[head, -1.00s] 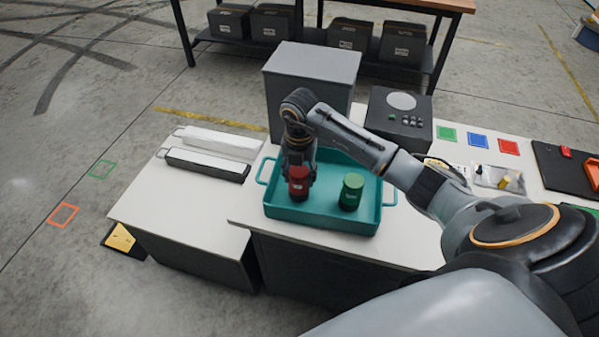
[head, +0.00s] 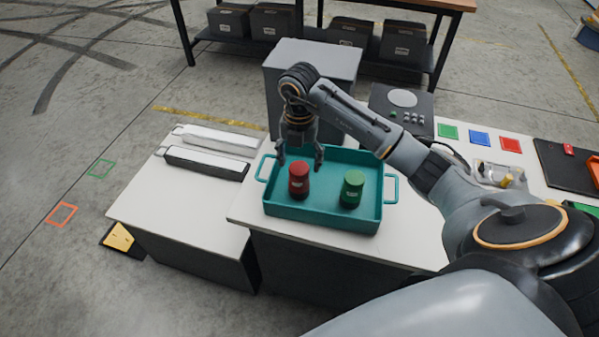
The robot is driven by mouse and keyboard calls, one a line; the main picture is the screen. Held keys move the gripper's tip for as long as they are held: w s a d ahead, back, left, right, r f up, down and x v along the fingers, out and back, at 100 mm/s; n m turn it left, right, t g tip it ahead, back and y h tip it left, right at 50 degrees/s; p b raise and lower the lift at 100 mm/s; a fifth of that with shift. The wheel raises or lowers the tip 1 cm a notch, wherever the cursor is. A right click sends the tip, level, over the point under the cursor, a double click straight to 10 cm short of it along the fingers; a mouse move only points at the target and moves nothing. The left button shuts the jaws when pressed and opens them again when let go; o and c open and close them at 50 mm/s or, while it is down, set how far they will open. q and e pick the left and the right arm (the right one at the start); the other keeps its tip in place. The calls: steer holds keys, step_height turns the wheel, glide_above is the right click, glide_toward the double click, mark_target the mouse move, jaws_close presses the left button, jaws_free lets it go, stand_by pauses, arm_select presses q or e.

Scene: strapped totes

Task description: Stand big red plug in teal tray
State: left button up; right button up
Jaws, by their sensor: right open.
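The big red plug (head: 299,181) stands upright inside the teal tray (head: 318,216), in its left half. A green plug (head: 352,189) stands upright in the same tray, to the right of the red one and apart from it. My right gripper (head: 300,162) is above and just behind the red plug with its fingers spread wide. It is open and holds nothing. My left gripper does not show in the head view.
A grey box (head: 312,75) and a dark device with a round top (head: 401,108) stand behind the tray. A white bar and a black-sided bar (head: 205,162) lie on the left table. Green, blue and red squares (head: 479,139) mark the right table.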

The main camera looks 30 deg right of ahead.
step_height(320, 180, up, 7)
steer(key=shift+r+b, duration=0.2)
steer(key=shift+b, duration=0.15)
stand_by(0.3)
